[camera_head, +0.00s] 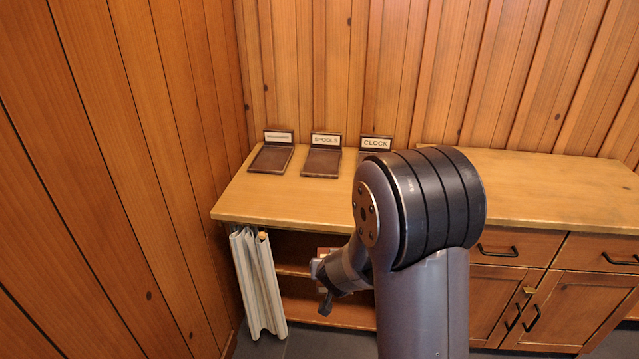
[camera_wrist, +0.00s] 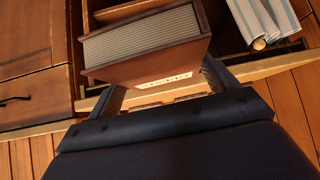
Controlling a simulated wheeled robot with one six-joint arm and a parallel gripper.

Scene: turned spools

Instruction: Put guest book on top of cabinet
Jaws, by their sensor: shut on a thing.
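The guest book, a brown-covered book (camera_wrist: 145,50) with a ribbed grey page block and a pale label on its spine, is between the fingers of my gripper (camera_wrist: 162,82) in the wrist view. My gripper is shut on it. In the head view, my gripper (camera_head: 324,285) is low in front of the cabinet's open shelves, below the top's level, and the book is mostly hidden behind it. The wooden cabinet top (camera_head: 270,207) is above and behind my gripper. My arm covers part of the cabinet's middle.
Three dark stands with name plates sit at the back of the top: one unreadable (camera_head: 271,158), a spools stand (camera_head: 321,162) and a clock stand (camera_head: 372,155), partly hidden. A pale curtain (camera_head: 258,285) hangs at the left opening. Drawers and doors (camera_head: 555,300) are at right.

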